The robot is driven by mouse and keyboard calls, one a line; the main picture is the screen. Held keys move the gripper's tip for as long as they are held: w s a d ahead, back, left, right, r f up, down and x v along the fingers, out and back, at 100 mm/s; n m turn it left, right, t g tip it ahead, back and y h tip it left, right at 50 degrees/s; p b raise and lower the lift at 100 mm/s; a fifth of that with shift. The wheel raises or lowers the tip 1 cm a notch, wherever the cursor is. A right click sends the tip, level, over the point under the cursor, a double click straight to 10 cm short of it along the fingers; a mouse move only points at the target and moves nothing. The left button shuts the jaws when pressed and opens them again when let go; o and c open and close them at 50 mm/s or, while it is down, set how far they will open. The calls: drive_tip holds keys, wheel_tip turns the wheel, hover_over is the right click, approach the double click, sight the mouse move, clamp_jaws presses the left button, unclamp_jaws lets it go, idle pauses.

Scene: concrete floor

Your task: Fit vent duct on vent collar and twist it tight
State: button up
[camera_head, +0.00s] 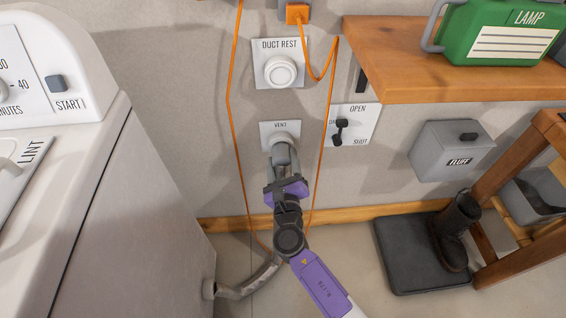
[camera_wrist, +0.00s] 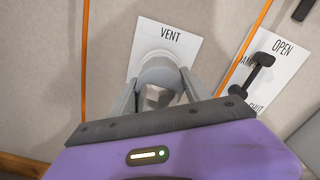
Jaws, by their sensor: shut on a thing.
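The vent collar (camera_head: 281,138) is a pale round fitting on the wall plate marked VENT. In the wrist view its plate (camera_wrist: 175,36) shows above my gripper. My gripper (camera_head: 284,158) is at the collar, shut on the grey end of the vent duct (camera_wrist: 160,73). The duct end sits up against the collar and appears in line with it. Whether it is fully seated or turned tight I cannot tell. The silvery duct hose (camera_head: 250,283) runs from a stub beside the white machine and passes behind my arm, where its middle is hidden.
The DUCT REST plate (camera_head: 261,48) with a round fitting is above. Orange cords (camera_head: 229,100) hang on both sides of the collar. A lever plate (camera_head: 361,112) marked OPEN and SHUT is close on the right. A wooden shelf (camera_head: 400,88), a FLUFF box (camera_head: 440,165) and a boot (camera_head: 455,230) stand farther right.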

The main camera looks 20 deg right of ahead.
drive_tip(key=shift+w+d, duration=0.2)
drive_tip(key=shift+w, duration=0.35)
drive_tip(key=o, duration=1.6)
drive_tip(key=p+v, duration=0.1)
drive_tip(key=v, duration=0.6)
drive_tip(key=shift+s+a, duration=0.1)
drive_tip(key=shift+s, duration=0.25)
